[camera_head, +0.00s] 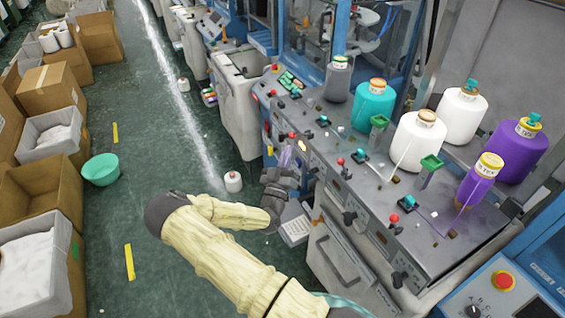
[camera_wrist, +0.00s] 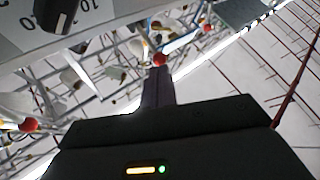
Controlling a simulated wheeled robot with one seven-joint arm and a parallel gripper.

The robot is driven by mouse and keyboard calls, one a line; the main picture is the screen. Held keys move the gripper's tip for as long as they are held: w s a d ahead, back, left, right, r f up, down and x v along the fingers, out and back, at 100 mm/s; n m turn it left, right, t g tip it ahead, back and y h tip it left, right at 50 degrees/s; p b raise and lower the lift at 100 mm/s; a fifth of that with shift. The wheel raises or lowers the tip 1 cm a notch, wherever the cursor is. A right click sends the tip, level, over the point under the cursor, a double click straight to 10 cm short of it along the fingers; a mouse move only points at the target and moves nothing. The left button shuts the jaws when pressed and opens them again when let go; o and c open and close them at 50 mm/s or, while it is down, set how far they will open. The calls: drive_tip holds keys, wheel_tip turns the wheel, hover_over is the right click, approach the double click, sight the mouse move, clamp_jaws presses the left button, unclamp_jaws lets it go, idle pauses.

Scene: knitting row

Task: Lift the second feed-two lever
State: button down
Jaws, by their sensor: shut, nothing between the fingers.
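Several levers with red ball knobs stand along the sloped machine panel in the head view. One red knob (camera_head: 340,161) is right of my gripper (camera_head: 286,157), and another red knob (camera_head: 394,219) is nearer the front. I cannot tell which is the second feed-two lever. In the wrist view my gripper (camera_wrist: 157,82) has its fingers together and empty. A red ball knob (camera_wrist: 159,59) appears right at the fingertips; whether they touch it is unclear. Another red knob (camera_wrist: 28,124) is at the left. The lever shaft beneath the fingertip knob is not clearly visible.
A purple cone (camera_head: 475,180), a white cone (camera_head: 417,138) and a teal cone (camera_head: 373,103) stand on the panel. A black dial (camera_wrist: 55,14) is at the wrist view's upper left. A white cone (camera_head: 233,182) stands on the floor.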

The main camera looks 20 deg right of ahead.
drive_tip(key=shift+p+x, duration=0.55)
drive_tip(key=shift+x, duration=0.7)
drive_tip(key=shift+d+r, duration=0.1)
